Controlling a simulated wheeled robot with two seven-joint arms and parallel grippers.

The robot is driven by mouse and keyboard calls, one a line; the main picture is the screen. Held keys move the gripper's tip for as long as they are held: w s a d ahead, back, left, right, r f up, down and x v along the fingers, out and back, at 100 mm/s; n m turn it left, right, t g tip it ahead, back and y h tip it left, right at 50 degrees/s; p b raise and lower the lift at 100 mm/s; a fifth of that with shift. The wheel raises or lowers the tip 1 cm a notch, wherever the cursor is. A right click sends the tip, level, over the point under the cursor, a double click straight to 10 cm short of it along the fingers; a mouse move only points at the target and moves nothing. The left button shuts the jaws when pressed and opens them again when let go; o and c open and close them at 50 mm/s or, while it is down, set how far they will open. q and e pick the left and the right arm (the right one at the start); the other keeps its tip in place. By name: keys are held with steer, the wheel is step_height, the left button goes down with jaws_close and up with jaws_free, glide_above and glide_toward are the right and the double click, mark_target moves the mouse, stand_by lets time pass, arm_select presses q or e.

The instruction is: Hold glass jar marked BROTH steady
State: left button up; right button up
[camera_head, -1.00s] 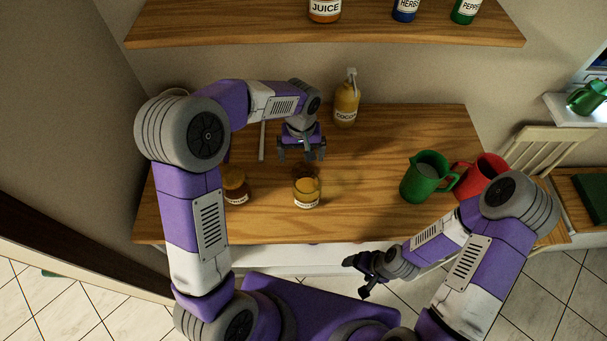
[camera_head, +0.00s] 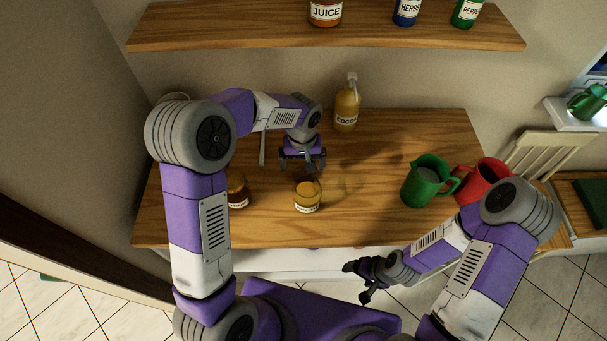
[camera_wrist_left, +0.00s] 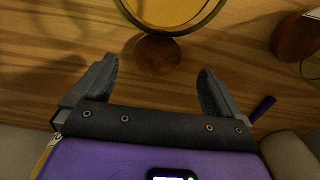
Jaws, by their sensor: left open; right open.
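A glass jar (camera_head: 307,198) with yellow-amber contents and a white label stands on the wooden worktop; the lettering is too small to read surely. In the left wrist view its round open rim and contents (camera_wrist_left: 170,10) show at the top edge. My left gripper (camera_head: 303,166) is open and empty, just behind and above this jar in the head view. In the left wrist view the jar lies beyond the fingertips (camera_wrist_left: 158,65), not between them. My right gripper (camera_head: 358,281) is open and empty, in front of the worktop's front edge.
A darker labelled jar (camera_head: 238,192) stands left of the amber one. A COCONUT-type bottle (camera_head: 346,106), its label partly legible, stands at the back. A green jug (camera_head: 425,182) and red jug (camera_head: 481,178) stand right. A shelf (camera_head: 300,30) overhangs the back.

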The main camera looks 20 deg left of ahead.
mark_target(304, 172)
arm_select(q)
steer(key=f, duration=0.4)
steer(key=shift+w+d+f, duration=0.1)
steer(key=shift+w+f, duration=0.1)
steer(key=shift+f, duration=0.15)
steer(key=c, duration=1.1)
step_height(304, 172, up, 10)
steer(key=shift+p, duration=0.4)
